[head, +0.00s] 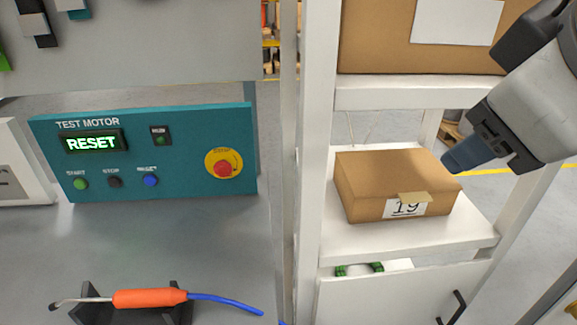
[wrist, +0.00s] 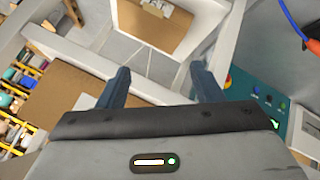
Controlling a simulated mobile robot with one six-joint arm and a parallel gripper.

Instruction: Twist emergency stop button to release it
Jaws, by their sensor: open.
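The emergency stop button (head: 222,169) is a red knob on a yellow disc at the right end of the teal TEST MOTOR panel (head: 120,190). In the wrist view, a small part of the red and yellow button (wrist: 228,82) shows beside the right finger, and the rest is hidden. The panel's display (head: 92,143) reads RESET in green. My gripper (head: 452,162) is at the right of the head view, over the shelf and well apart from the button. In the wrist view my gripper (wrist: 161,68) has its fingers spread with nothing between them.
A cardboard box (head: 375,180) labelled 19 sits on the white shelf (head: 330,240) below my gripper. A larger box (head: 430,50) sits above. A white post (head: 309,130) stands between shelf and panel. An orange-handled tool (head: 150,298) rests on a black holder in front of the panel.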

